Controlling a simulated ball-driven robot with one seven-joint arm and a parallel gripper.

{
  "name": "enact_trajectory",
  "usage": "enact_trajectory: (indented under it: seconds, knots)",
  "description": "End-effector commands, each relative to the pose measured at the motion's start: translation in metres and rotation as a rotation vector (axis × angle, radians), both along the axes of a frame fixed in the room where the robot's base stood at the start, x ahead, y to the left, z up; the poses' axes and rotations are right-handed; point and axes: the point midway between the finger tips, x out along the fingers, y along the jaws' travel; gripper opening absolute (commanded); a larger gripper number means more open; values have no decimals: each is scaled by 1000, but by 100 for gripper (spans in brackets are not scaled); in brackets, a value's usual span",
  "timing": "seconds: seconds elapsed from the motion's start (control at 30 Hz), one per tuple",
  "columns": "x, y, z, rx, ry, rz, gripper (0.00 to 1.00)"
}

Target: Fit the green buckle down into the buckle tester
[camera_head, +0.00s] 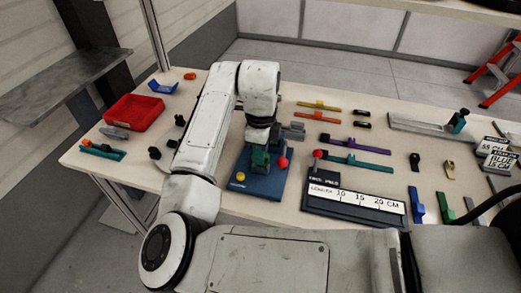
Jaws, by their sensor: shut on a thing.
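The buckle tester appears to be the blue base (262,187) with a yellow knob and a red ball on it, below my arm near the table's middle. My gripper (261,146) points down over its back part and is shut. A dark green piece, which looks like the green buckle (260,157), shows right under the fingers. The fingers and the arm hide much of it. I cannot tell whether it is seated in the tester or just above it.
A red tray (132,112) stands at the left. A grey block (294,130) is close behind the tester. A dark length gauge (352,200) lies to the right, with colored straps (352,160) behind it. Small dark parts (155,153) lie left of my arm.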

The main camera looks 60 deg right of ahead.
Motion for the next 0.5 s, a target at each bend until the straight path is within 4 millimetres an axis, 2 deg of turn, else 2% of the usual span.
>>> enact_trajectory:
  seconds: [0.5]
  knots:
    - [0,0,-13,0,0,0,0]
